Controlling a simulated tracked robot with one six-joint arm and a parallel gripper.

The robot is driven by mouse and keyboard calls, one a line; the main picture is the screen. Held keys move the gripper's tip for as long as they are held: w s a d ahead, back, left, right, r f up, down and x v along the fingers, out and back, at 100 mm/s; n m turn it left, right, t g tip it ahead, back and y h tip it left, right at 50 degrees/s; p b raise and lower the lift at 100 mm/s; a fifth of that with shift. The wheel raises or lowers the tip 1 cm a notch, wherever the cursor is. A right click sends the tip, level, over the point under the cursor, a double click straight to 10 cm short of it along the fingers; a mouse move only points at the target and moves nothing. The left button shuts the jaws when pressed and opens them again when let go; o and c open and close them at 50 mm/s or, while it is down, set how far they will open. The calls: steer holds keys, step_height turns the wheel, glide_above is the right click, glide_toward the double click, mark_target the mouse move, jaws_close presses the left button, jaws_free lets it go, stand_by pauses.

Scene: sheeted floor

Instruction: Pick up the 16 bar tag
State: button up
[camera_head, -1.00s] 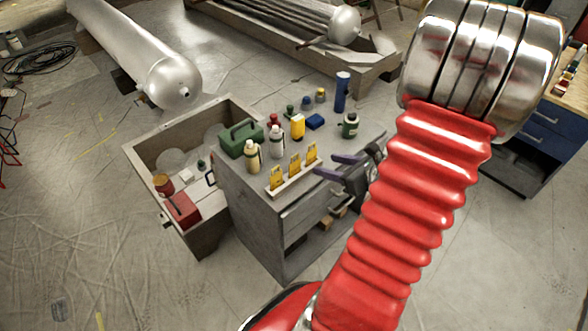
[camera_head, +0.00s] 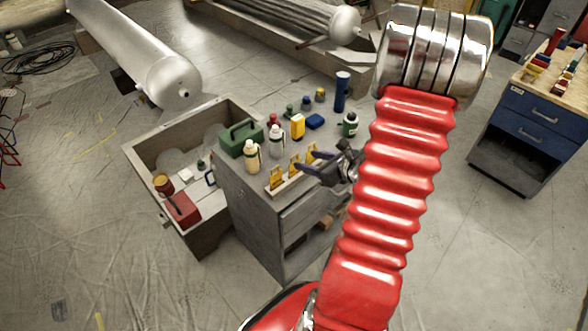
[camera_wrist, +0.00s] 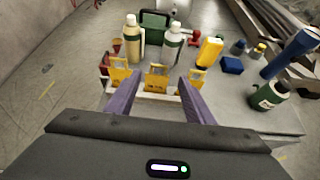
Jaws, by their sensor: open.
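Three yellow tags stand in a row in a pale rack (camera_head: 279,190) at the edge of a grey cabinet top. They are the left tag (camera_head: 276,179), the middle tag (camera_head: 294,166) and the right tag (camera_head: 311,153); their print is too small to read. My gripper (camera_wrist: 160,82) is open, its purple fingers pointing at the row. In the wrist view the middle tag (camera_wrist: 157,77) appears between the fingertips, and the left tag (camera_wrist: 119,74) is outside the left finger. The right finger partly hides the right tag. I cannot tell whether a finger touches any tag.
Behind the tags stand a cream bottle (camera_wrist: 131,38), a white bottle (camera_wrist: 172,43), a green case (camera_head: 241,138) and a yellow item (camera_head: 297,126). A dark green bottle (camera_wrist: 268,95) is to the right. An open crate (camera_head: 147,157) stands left of the cabinet.

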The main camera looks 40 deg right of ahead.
steer(key=x, duration=0.5)
steer(key=shift+a+f, duration=0.1)
steer(key=shift+a, duration=0.05)
steer(key=shift+c, duration=0.2)
stand_by(0.5)
steer(key=c, duration=1)
steer(key=shift+r, duration=5)
